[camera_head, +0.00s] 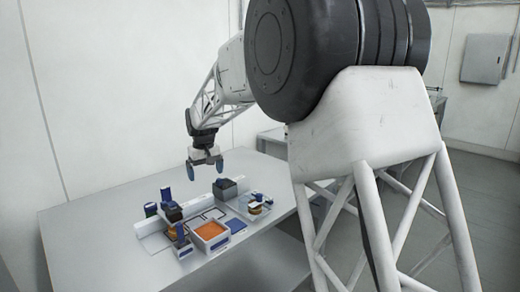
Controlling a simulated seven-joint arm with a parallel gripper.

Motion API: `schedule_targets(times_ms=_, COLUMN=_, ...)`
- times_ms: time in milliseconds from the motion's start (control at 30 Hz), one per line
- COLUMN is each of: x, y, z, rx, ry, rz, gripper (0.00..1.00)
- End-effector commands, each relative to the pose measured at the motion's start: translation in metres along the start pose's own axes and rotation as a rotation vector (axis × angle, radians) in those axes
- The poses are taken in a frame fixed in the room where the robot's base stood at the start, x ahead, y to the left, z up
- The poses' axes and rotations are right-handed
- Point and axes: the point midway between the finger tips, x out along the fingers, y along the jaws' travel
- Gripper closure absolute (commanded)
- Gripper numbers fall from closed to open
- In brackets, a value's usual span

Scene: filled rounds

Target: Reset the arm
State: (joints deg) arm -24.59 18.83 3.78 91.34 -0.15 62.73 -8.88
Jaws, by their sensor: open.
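My gripper (205,171) hangs from my white lattice arm above the table, fingers pointing down. Its two blue-grey fingertips stand apart with nothing between them. It is clear of the objects below, over the back part of the group on the table. My large dark joint and white stand fill the middle and right of the head view and hide part of the table's right side.
The white table (90,231) bears an orange-filled tray (211,232), a grey box (225,188), a clear tray (254,205) with small items, a blue square (236,226) and several dark and blue holders at left. The table's left end is bare. A wall stands behind.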

Motion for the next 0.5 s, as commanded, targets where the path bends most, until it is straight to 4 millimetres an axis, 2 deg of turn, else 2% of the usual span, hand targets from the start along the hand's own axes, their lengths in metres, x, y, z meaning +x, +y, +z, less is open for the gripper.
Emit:
schedule_targets(times_ms=100, x=-0.016, y=0.014, z=0.03, rx=0.029, ry=0.009, rz=0.003, gripper=0.02)
schedule_targets(times_ms=500, x=-0.056, y=0.051, z=0.131, rx=0.127, ry=0.036, rz=0.013, gripper=0.02)
